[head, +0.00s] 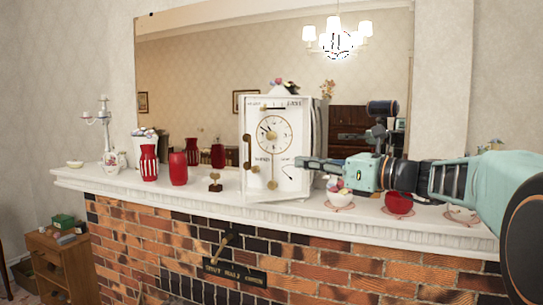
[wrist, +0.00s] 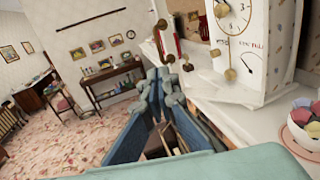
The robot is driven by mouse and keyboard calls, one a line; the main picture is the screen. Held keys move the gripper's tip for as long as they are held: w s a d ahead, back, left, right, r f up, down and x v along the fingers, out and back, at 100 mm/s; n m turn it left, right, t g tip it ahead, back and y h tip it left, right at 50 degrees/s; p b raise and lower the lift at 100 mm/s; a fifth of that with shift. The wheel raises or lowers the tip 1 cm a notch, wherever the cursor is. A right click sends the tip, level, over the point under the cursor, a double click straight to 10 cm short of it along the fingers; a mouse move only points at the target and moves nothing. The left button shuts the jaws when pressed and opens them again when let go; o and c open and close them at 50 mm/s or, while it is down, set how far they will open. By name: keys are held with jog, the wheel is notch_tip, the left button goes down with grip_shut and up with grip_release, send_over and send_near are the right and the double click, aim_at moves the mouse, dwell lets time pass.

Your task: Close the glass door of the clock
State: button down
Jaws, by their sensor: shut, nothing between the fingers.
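The white clock (head: 291,113) stands on the mantel in front of the mirror, with a round gold-ringed dial and a gold pendulum. Its front panel is turned slightly. I cannot make out the glass, or how far the door stands from the case. The clock also shows at the upper right of the wrist view (wrist: 262,52). My gripper (head: 300,163) is shut and empty, overlapping the clock's lower right front edge in the head view. In the wrist view its fingertips (wrist: 168,68) are left of the clock, before the mantel; I cannot tell whether they touch it.
Red vases (head: 178,169) and a small gold ornament (head: 215,182) stand left of the clock. A bowl of colourful items (head: 340,198) and a red bowl (head: 399,204) sit to the right, below my arm. The brick fireplace (head: 150,225) drops below the mantel edge.

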jog(key=p, duration=0.3)
send_near(255, 157)
jog(key=a+r, duration=0.1)
jog(key=a, duration=0.5)
jog(key=shift+s+r, duration=0.1)
jog(key=shift+s, duration=0.1)
jog(key=shift+a+b, duration=0.1)
jog(key=shift+b, duration=0.2)
jog(key=shift+w+a+m+t+h+b, duration=0.3)
jog(key=shift+w+a+m+t+b, duration=0.1)
jog(key=shift+a, duration=0.15)
jog(key=w+a+m+t+h+p, duration=0.1)
jog(key=w+a+m+t+h, duration=0.2)
jog(key=w+a, duration=0.3)
jog(key=shift+w+a+h, duration=0.2)
jog(key=shift+w+h, duration=0.3)
jog(key=shift+w, duration=2.4)
jog(key=shift+s, duration=0.1)
